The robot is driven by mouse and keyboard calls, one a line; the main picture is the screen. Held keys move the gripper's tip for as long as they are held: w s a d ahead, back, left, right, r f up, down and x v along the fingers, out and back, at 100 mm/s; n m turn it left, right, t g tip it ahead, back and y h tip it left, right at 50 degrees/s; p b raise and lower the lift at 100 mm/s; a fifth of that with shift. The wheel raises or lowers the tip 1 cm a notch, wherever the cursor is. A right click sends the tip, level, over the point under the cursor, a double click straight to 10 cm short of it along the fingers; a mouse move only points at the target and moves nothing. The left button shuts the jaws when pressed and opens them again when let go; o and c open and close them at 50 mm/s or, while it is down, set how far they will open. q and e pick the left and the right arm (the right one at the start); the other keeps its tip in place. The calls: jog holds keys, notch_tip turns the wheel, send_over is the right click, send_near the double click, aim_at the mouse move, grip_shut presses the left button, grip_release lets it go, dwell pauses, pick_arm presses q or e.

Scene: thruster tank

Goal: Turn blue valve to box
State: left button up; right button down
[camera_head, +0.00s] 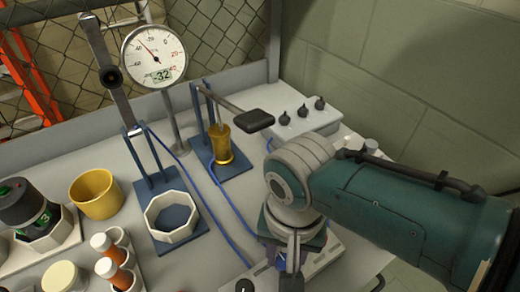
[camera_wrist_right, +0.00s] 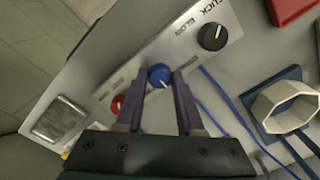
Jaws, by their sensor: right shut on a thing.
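The blue valve (camera_wrist_right: 159,76) is a small round knob with a white pointer mark, on a light panel (camera_wrist_right: 190,45) in the right wrist view. The mark points down and slightly right in that view. My right gripper (camera_wrist_right: 158,84) has its two purple fingers on either side of the knob, closed on it. In the head view my right gripper (camera_head: 289,262) points down at the panel (camera_head: 325,258) near the table's front right, and the arm covers most of that area. I cannot read a box label beside the blue valve. My left gripper is not in view.
A black knob (camera_wrist_right: 212,37) with SUCK and BLOW labels and a red knob (camera_wrist_right: 117,103) flank the valve. Blue hoses (camera_head: 205,200) run across the table. A white octagonal holder (camera_head: 172,217), yellow cup (camera_head: 97,194) and gauge (camera_head: 153,56) stand to the left.

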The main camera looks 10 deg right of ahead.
aim_at(285, 262)
jog(key=c, duration=0.5)
grip_release()
jog(key=shift+r, duration=0.1)
notch_tip(285, 262, up, 10)
jog(key=p, duration=0.4)
